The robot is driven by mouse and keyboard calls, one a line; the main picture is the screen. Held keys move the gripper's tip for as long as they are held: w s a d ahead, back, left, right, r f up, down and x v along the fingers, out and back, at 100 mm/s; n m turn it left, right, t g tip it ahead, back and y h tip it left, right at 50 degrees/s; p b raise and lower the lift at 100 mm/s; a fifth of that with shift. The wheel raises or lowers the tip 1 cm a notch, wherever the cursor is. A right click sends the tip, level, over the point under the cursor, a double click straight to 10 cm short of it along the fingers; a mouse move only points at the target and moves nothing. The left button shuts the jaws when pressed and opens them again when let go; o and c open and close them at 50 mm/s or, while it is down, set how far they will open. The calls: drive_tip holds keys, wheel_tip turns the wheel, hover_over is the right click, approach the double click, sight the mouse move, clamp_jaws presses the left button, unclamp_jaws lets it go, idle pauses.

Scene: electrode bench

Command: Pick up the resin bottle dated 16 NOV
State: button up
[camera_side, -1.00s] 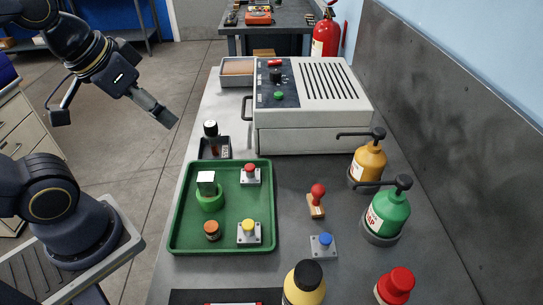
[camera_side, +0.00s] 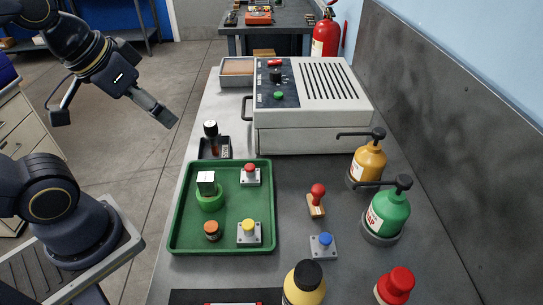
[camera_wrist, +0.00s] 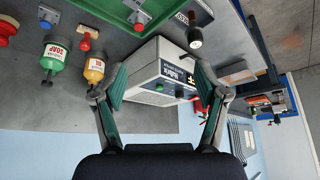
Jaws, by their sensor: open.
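No 16 NOV date is legible, so I cannot tell which container is the resin bottle. A small black-capped amber bottle (camera_side: 212,140) stands at a dark holder (camera_side: 216,152) behind the green tray; a dark, pale-ended bottle shows in the wrist view (camera_wrist: 195,38). A small orange-capped brown jar (camera_side: 212,231) stands in the green tray (camera_side: 180,238).
A white machine (camera_side: 310,105) fills the back of the bench. Orange (camera_side: 368,164) and green (camera_side: 389,215) pump bottles stand at right. A stamp (camera_side: 316,205) and blue button (camera_side: 322,244) lie between.

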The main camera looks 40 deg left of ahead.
drive_tip(key=shift+o, duration=0.4)
drive_tip(key=shift+o, duration=1.4)
